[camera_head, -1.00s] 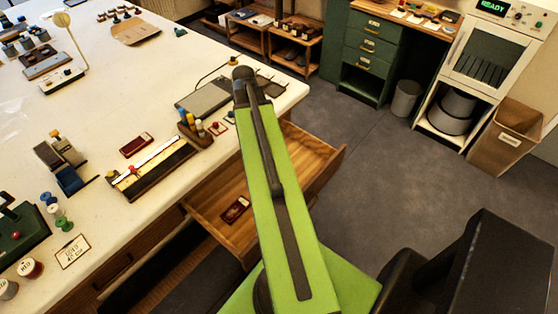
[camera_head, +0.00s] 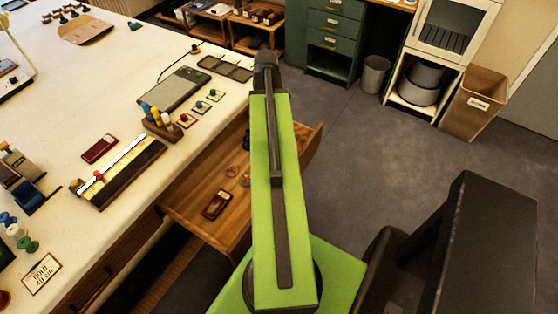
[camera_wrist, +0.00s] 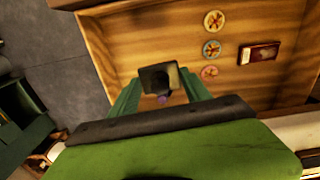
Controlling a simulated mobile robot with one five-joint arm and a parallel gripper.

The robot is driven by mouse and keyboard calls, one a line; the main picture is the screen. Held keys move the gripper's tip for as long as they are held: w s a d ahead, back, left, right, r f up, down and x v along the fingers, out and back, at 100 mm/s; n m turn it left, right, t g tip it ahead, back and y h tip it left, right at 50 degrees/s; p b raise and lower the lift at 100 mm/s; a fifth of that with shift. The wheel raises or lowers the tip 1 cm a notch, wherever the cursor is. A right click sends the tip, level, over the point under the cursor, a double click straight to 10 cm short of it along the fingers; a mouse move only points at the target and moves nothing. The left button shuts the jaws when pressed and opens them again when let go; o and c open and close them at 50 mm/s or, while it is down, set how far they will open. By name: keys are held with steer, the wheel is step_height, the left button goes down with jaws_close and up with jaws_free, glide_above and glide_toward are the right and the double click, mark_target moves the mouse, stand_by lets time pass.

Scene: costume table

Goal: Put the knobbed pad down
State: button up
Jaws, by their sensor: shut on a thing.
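The knobbed pad (camera_wrist: 147,77) is a small dark square piece with a purplish knob. In the wrist view it sits between the green fingers of my gripper (camera_wrist: 158,90), which is shut on it. The pad is over the open wooden drawer (camera_wrist: 125,45). I cannot tell how high it is above the drawer floor or whether it touches it. In the head view the drawer (camera_head: 185,200) is pulled out from the white table, and my green arm reaches over it. My arm hides most of the gripper there.
Several round tokens (camera_wrist: 211,48) and a dark red case (camera_wrist: 259,52) lie in the drawer. Small knobbed squares (camera_head: 200,107), a peg block (camera_head: 158,122) and a grey tablet (camera_head: 175,88) are on the white table (camera_head: 120,70). The drawer floor beside the case is partly clear.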

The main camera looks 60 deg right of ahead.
steer(key=s+d+f+b, duration=0.2)
steer(key=s+f+b, duration=0.1)
steer(key=f+b, duration=0.4)
steer(key=shift+s+f+m, duration=0.2)
steer(key=shift+f+m, duration=0.2)
steer(key=shift+f, duration=0.1)
step_height(320, 180, down, 10)
steer(key=b, duration=1)
steer(key=shift+d+f, duration=0.1)
steer(key=o, duration=1.2)
step_height(320, 180, up, 12)
steer(key=p, duration=1.2)
steer(key=shift+r, duration=0.2)
